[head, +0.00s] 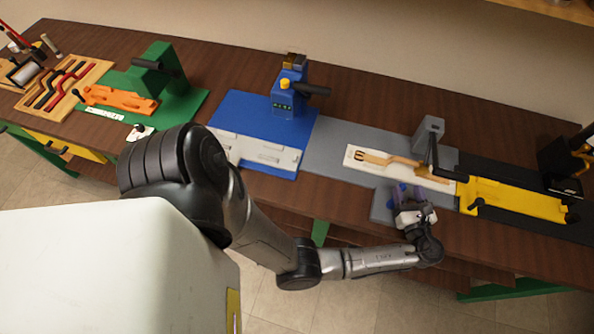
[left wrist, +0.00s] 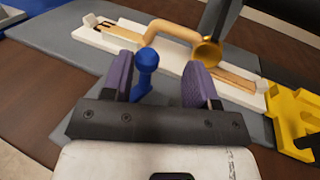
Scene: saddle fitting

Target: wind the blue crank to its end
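The blue crank (left wrist: 147,62) shows in the left wrist view as a round-topped blue knob on a short stem. It stands over the grey base plate (left wrist: 95,60). My left gripper (left wrist: 160,82) has its two purple fingers apart on either side of the knob. The knob is nearer the left finger; whether it touches cannot be told. In the head view my left gripper (head: 406,193) is at the front edge of the grey station, and its fingers hide most of the crank. My right gripper is in neither view.
A white tray (head: 352,164) with a tan wooden piece (head: 395,163) lies just behind the crank. A grey post (head: 428,134) with a dark lever stands beyond. A yellow fixture (head: 515,199) is at right, a blue station (head: 240,120) at left.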

